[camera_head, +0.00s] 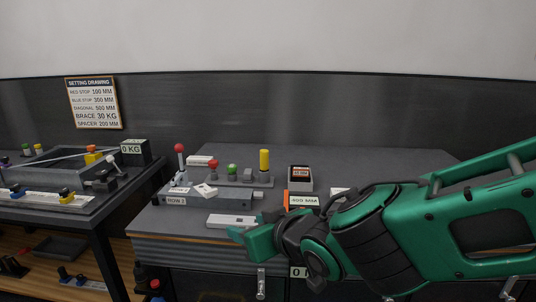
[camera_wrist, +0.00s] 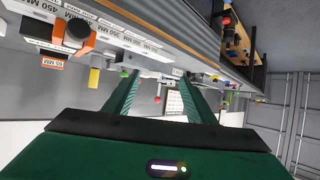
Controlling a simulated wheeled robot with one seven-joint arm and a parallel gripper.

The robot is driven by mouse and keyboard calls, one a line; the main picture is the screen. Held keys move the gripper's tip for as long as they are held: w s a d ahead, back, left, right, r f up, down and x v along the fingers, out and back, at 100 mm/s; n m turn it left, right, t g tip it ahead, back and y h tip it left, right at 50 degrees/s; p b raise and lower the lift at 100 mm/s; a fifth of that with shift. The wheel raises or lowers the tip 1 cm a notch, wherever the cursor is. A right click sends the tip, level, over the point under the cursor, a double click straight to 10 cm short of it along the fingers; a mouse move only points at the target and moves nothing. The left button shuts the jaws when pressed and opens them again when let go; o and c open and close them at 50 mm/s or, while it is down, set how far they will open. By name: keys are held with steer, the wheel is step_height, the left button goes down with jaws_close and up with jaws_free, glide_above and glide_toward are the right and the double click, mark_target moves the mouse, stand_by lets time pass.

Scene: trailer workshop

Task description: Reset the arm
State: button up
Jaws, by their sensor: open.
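My green arm reaches in from the right in the head view, in front of the workbench. My gripper (camera_head: 238,236) points left, near the bench's front edge. In the wrist view my gripper's two green fingers (camera_wrist: 160,82) stand apart with nothing held between them. The wrist picture is turned over, with the bench along the top. The arm hides part of the bench's right front.
A second bench (camera_head: 95,205) stands left. A setting sign (camera_head: 93,103) hangs behind. The bench's back right is clear.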

steer(key=w+d+f+m+h, duration=0.1)
steer(key=w+d+m+h, duration=0.1)
steer(key=d, duration=0.5)
steer(key=w+d+f+m+h, duration=0.1)
steer(key=d+f+h, duration=0.1)
steer(key=d, duration=0.5)
steer(key=s+d+f+m+g+h, duration=0.2)
steer(key=s+d, duration=0.1)
steer(key=d, duration=0.7)
steer(key=s+d+f+m+g+h, duration=0.1)
steer(key=s+d+m+g+h, duration=0.15)
steer(key=d, duration=0.85)
steer(key=s+d+m+g+y, duration=0.1)
steer(key=s+d+m+g, duration=0.1)
steer(key=s+d, duration=0.3)
steer(key=s+d+f+m+g, duration=0.1)
steer(key=s+d+m+g, duration=0.2)
steer(key=s, duration=1.1)
steer(key=shift+s+d+f+m+g+y, duration=0.2)
steer(key=shift+d+f+m+g+y, duration=0.2)
steer(key=shift+d, duration=0.5)
steer(key=shift+r, duration=0.1)
